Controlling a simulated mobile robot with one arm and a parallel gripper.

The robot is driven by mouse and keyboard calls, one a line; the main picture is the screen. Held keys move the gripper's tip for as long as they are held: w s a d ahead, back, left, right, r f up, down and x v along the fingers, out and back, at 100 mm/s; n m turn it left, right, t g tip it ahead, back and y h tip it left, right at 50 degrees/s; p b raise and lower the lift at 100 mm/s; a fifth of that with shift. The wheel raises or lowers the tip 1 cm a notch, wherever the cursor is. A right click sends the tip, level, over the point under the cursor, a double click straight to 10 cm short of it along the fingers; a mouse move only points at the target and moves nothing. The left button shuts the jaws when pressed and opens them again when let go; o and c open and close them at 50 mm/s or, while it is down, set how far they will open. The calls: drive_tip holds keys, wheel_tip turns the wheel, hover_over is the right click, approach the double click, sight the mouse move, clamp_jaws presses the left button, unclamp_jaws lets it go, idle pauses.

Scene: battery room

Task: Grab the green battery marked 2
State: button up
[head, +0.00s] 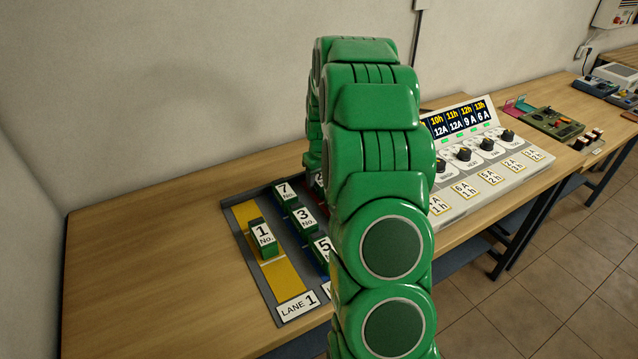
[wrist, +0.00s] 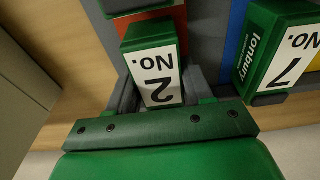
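The green battery marked 2 (wrist: 155,72) shows in the wrist view with its white label facing me, on a red lane strip. My gripper (wrist: 160,95) is at this battery, with one grey finger on each side of it. The fingers look spread, with small gaps beside the battery, so it does not appear clamped.
Battery 7 (wrist: 282,52) stands close to the right in the wrist view, on a blue strip. The head view shows batteries 1 (head: 263,238), 3 (head: 303,217) and 5 (head: 324,249) in the lane tray (head: 240,231). A control console (head: 480,165) stands right of my arm. The left tabletop is clear.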

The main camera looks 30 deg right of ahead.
sight(318, 175)
clamp_jaws()
drive_tip(key=shift+r, duration=0.5)
wheel_tip(318, 175, up, 2)
drive_tip(key=shift+w+r, duration=0.1)
drive_tip(key=shift+r, duration=0.1)
drive_tip(key=s+r, duration=0.1)
drive_tip(key=r, duration=0.1)
drive_tip(key=s+a+r, duration=0.1)
drive_tip(key=s+r, duration=0.3)
drive_tip(key=shift+a, duration=0.4)
drive_tip(key=s+a+r, duration=0.3)
drive_tip(key=s, duration=0.5)
drive_tip(key=shift+r, duration=0.35)
